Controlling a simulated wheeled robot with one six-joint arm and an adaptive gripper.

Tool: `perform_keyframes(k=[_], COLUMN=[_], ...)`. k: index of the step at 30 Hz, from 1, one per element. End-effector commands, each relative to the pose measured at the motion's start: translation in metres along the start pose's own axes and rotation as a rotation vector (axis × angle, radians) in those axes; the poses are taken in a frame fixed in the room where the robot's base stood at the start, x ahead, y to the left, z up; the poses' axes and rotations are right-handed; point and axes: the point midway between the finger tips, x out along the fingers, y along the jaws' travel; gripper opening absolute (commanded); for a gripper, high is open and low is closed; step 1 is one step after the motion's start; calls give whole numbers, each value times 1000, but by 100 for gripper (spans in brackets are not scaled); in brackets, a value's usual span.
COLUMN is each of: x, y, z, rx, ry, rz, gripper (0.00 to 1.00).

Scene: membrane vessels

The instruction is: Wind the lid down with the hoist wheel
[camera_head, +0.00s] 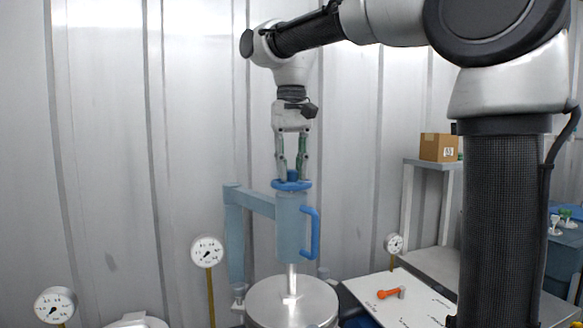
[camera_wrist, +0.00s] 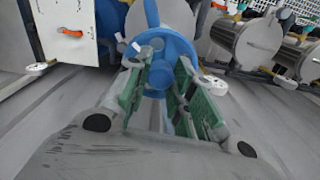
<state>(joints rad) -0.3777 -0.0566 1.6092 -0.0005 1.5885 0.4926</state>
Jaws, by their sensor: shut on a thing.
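The blue hoist wheel (camera_head: 291,185) sits flat on top of a pale blue hoist cylinder (camera_head: 291,225) with a blue side handle. My gripper (camera_head: 292,178) points straight down over the wheel, with its green-padded fingers shut on the wheel's raised hub. In the wrist view, the blue wheel (camera_wrist: 157,62) shows between and beyond the fingers (camera_wrist: 158,85), and its far part is clear of them. A metal rod runs down from the cylinder to the round steel lid (camera_head: 291,300). Whether the lid touches the vessel below is out of frame.
A pale blue bracket arm (camera_head: 250,202) and post stand left of the cylinder. Dial gauges (camera_head: 207,251) stand nearby. A white board (camera_head: 400,300) with an orange-handled tool (camera_head: 388,293) lies at right. A cardboard box (camera_head: 440,147) rests on a shelf behind.

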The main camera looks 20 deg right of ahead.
Motion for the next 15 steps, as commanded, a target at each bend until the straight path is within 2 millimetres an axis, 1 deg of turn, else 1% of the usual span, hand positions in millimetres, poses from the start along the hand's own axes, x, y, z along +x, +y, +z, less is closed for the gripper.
perform_keyframes(k=[9, 15], x=[0, 0], y=[-1, -1], z=[1, 1], rx=[293, 457], ry=[-3, -3], rz=[0, 0], gripper=[0, 0])
